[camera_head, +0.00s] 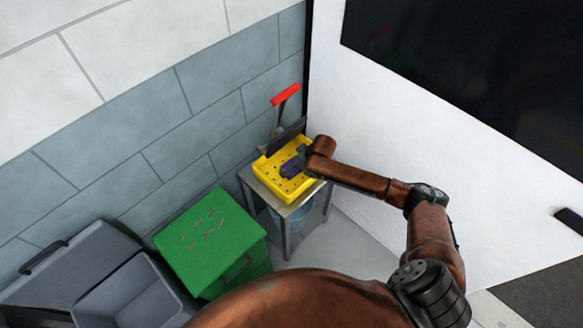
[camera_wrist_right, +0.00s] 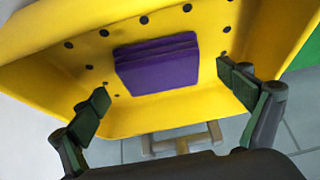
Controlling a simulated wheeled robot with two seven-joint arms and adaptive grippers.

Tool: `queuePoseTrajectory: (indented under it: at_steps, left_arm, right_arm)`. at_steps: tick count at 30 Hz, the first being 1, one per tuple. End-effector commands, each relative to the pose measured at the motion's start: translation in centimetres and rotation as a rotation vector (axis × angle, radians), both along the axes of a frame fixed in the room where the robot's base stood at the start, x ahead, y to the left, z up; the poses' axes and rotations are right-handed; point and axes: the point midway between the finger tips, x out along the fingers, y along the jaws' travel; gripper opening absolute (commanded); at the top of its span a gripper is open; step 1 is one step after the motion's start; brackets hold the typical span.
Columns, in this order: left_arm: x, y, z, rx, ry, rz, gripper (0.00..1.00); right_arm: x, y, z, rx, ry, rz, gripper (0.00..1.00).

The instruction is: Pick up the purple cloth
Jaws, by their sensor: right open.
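The purple cloth (camera_wrist_right: 157,66) is a folded stack lying in a yellow perforated tray (camera_wrist_right: 60,30). In the right wrist view it lies between and beyond my open right gripper's (camera_wrist_right: 165,92) two dark fingers, which do not touch it. In the head view the cloth (camera_head: 292,168) shows as a small purple patch in the yellow tray (camera_head: 270,183), partly covered by my right gripper (camera_head: 301,158), which is over the tray's right part. My left gripper is not in view.
The tray stands on a small grey table (camera_head: 288,212) in the corner. A red-handled tool (camera_head: 286,96) stands behind it. A green box (camera_head: 212,240) and an open grey bin (camera_head: 125,295) are to the left. A white wall panel (camera_head: 400,110) is close on the right.

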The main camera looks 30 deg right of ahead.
Motion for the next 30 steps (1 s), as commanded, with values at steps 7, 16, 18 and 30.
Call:
queuePoseTrajectory:
  at_steps: [7,16,18,30]
  left_arm:
    - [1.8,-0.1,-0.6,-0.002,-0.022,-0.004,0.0]
    - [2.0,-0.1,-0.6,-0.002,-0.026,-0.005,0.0]
    - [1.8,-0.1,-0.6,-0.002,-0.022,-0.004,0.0]
    - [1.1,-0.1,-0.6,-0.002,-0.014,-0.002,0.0]
  right_arm:
    - [1.0,0.4,-1.7,-0.001,0.0,0.003,0.94]
    - [1.0,0.5,-1.6,-0.001,-0.001,0.004,0.85]
    - [1.0,0.5,-1.6,0.0,0.0,0.004,0.81]
    - [1.0,0.5,-1.6,-0.001,0.0,0.004,0.53]
